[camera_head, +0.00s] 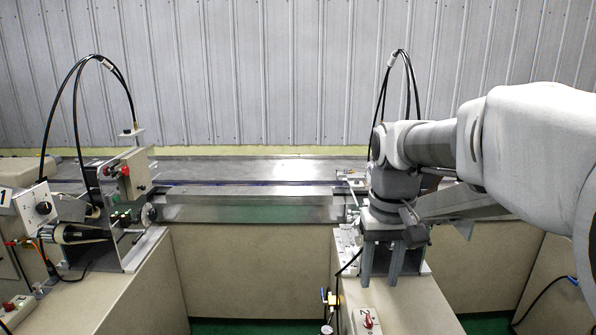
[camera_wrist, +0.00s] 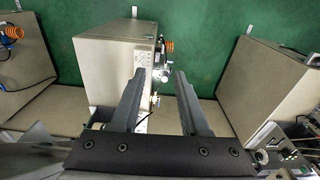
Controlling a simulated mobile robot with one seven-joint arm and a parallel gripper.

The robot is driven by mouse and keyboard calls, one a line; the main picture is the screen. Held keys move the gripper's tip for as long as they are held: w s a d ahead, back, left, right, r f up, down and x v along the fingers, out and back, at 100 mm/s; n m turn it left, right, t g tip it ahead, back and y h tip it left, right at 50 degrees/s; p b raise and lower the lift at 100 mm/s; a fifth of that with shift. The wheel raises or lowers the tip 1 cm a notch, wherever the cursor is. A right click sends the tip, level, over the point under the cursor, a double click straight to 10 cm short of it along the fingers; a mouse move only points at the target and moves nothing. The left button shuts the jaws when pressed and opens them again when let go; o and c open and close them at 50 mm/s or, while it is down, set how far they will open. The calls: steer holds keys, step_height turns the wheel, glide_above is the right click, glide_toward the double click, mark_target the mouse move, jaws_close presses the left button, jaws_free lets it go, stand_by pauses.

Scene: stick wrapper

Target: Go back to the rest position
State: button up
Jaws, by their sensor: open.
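My gripper (camera_head: 381,270) points down in front of the right-hand machine in the head view. Its two grey fingers are apart, with nothing visible between them. In the wrist view my gripper (camera_wrist: 157,85) shows two dark fingers spread apart and empty. Below them are a beige cabinet (camera_wrist: 100,62) and green floor. My arm reaches in from the right side of the head view and hides part of the right machine. I cannot tell from the frames whether the fingertips touch anything.
A left machine (camera_head: 128,205) with black hoses stands on a beige cabinet. A metal conveyor (camera_head: 250,207) runs between the machines. A small box with a red knob (camera_head: 366,321) sits on the right cabinet (camera_head: 415,305). Green floor (camera_wrist: 205,30) shows between cabinets. A corrugated wall (camera_head: 250,75) stands behind.

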steer(key=s+t, duration=0.5)
steer(key=s, duration=1.1)
steer(key=shift+f, duration=0.45)
